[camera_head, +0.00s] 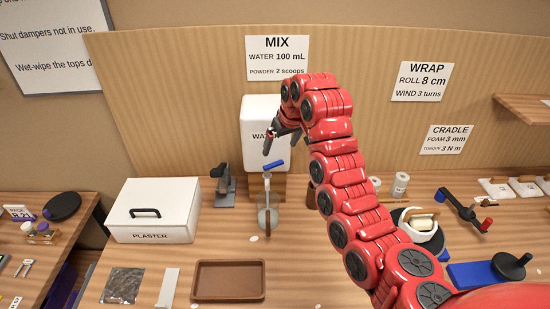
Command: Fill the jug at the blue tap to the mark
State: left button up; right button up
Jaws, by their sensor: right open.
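The white water tank (258,105) stands against the wooden back panel, its label partly hidden by my right arm. The blue tap handle (273,164) sits on a grey spout below the tank. A clear jug (266,217) stands on the table under the spout; its mark and any water level are too small to tell. My right gripper (275,141) is open and empty, in front of the tank and just above the blue tap, apart from it in the picture. My left gripper is not in view.
A white plaster box (155,210) and a dark grey stand (225,185) are left of the jug. A brown tray (229,281) lies in front. A white bowl (421,222), a crank device (465,210) and a blue block (475,274) are at right. A MIX sign (277,58) reads water 100 mL.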

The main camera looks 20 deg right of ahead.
aim_at(274, 164)
jog(key=p+x, duration=0.3)
jog(key=x, duration=0.4)
jog(key=shift+w+f, duration=0.15)
jog(key=shift+f, duration=0.25)
jog(key=shift+w+a+f+p, duration=0.1)
jog(key=shift+f+p, duration=0.1)
jog(key=shift+f, duration=0.15)
jog(key=shift+w+f+p, duration=0.15)
jog(key=shift+f+p, duration=0.05)
jog(key=shift+f, duration=0.15)
